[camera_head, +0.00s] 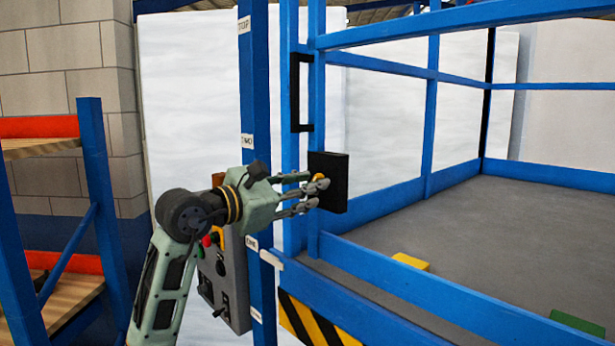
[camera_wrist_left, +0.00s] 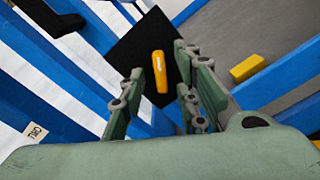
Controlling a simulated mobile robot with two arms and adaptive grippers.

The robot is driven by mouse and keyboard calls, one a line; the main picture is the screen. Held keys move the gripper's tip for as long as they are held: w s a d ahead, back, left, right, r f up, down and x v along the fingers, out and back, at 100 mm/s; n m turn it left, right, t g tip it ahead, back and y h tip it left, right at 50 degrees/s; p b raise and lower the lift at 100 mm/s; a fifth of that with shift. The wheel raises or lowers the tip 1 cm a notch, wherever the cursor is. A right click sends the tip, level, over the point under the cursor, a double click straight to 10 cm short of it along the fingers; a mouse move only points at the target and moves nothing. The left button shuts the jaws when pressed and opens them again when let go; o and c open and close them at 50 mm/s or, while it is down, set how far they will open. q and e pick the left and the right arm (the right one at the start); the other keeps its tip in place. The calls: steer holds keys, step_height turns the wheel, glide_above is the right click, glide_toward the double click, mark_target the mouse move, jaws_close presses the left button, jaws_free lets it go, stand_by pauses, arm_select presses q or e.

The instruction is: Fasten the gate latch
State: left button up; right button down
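The gate latch is a black plate (camera_head: 334,190) with a small yellow handle (camera_head: 319,181) on the blue gate frame. In the left wrist view the yellow handle (camera_wrist_left: 160,72) stands lengthwise on the black plate (camera_wrist_left: 138,50), between my fingers. My left gripper (camera_head: 308,190) reaches to the plate from the left, fingers pointing right. In the left wrist view my left gripper (camera_wrist_left: 158,88) has its fingers apart, one on each side of the handle, with gaps showing. Whether a fingertip touches the plate cannot be told. My right gripper is not in view.
A blue post (camera_head: 254,120) and a grey control box (camera_head: 226,280) stand beside my left arm. A black pull handle (camera_head: 300,92) is above the latch. Yellow (camera_head: 410,261) and green (camera_head: 577,323) blocks lie on the grey platform (camera_head: 480,230). A shelf (camera_head: 92,180) stands at left.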

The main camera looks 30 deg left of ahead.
arm_select(q)
steer(key=shift+w+d, duration=0.1)
steer(key=shift+w, duration=0.35)
steer(key=shift+c, duration=0.3)
jaws_close()
steer(key=shift+n+b, duration=1.2)
steer(key=shift+n, duration=2.1)
